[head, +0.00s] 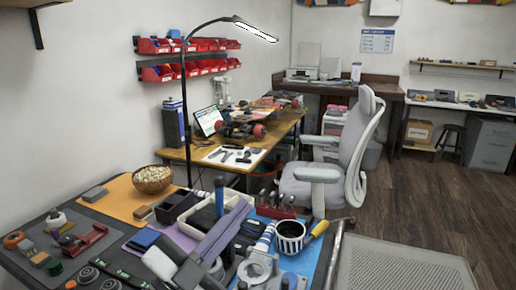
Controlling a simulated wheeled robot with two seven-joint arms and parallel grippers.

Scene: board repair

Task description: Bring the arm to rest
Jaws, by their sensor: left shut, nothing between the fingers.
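My left gripper (188,272) appears low in the head view, over the near part of the cluttered worktable (22,262). It is shut and holds nothing. It is hard to separate from the grey and dark objects around it, and I cannot tell whether it touches any of them. My right gripper is not in view.
A black lamp (184,90) rises behind. A grey office chair (345,165) stands beyond; open floor (425,190) lies right.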

